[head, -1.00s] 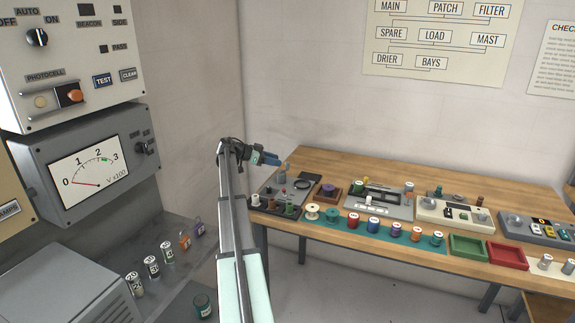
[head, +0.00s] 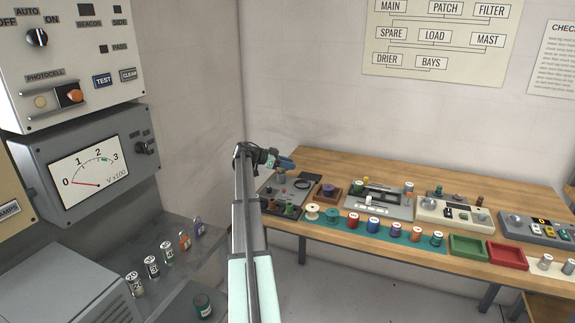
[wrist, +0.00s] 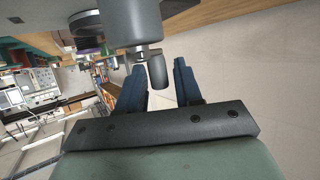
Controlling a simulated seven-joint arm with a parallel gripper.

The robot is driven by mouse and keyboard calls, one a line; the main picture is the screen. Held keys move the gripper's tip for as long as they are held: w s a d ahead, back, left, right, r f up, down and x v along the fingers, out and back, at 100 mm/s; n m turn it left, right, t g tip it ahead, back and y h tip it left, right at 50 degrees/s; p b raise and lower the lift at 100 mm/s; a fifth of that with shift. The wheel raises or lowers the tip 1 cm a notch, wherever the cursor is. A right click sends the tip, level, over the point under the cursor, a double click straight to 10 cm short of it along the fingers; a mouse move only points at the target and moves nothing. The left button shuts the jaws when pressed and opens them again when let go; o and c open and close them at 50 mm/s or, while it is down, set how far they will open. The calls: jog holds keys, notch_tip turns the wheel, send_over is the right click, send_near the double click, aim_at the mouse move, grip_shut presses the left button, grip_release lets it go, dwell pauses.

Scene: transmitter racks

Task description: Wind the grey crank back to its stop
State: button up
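In the wrist view, a large grey rounded cylinder (wrist: 146,20) stands at the top, with a shorter dark grey knob (wrist: 157,72) beside it. These look like parts of the grey crank. My gripper (wrist: 160,75) has its two blue fingers apart, and the knob shows between their tips. There seems to be a gap on the right side of the knob; whether the left finger touches it I cannot tell. In the head view, my gripper (head: 287,163) is over the grey panel (head: 272,190) at the bench's left end. It largely hides the crank there.
Grey and cream device panels, a green tray (head: 468,247) and a red tray (head: 507,255) lie farther right. A meter rack (head: 85,165) stands at the left.

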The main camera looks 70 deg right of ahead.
grip_shut()
jog(key=shift+n+t, duration=0.3)
jog(key=n+t+h, duration=0.2)
jog(key=shift+w+n+h, duration=0.25)
jog(key=shift+n+h, duration=0.15)
jog(key=n+t+h, duration=0.1)
jog(key=n+t, duration=0.1)
jog(key=w+n+t+h, duration=0.1)
jog(key=n+t, duration=0.1)
jog(key=t, duration=0.1)
jog(key=shift+d, duration=0.2)
jog(key=n+t, duration=0.2)
jog(key=w+n+t, duration=0.1)
jog(key=n+t, duration=0.1)
jog(key=t, duration=0.1)
jog(key=shift+w+n, duration=0.2)
jog(key=shift+n, duration=0.2)
jog(key=shift+w+a+n+t+y, duration=0.1)
jog(key=shift+w+n+t+y, duration=0.1)
jog(key=shift+n+t, duration=0.65)
jog(key=shift+w+a+n+t+y, duration=0.1)
jog(key=shift+w+n+t+y, duration=0.1)
jog(key=shift+n+t, duration=0.6)
jog(key=shift+a+n+t+y, duration=0.1)
jog(key=shift+n+t+y, duration=0.2)
jog(key=shift+t, duration=0.25)
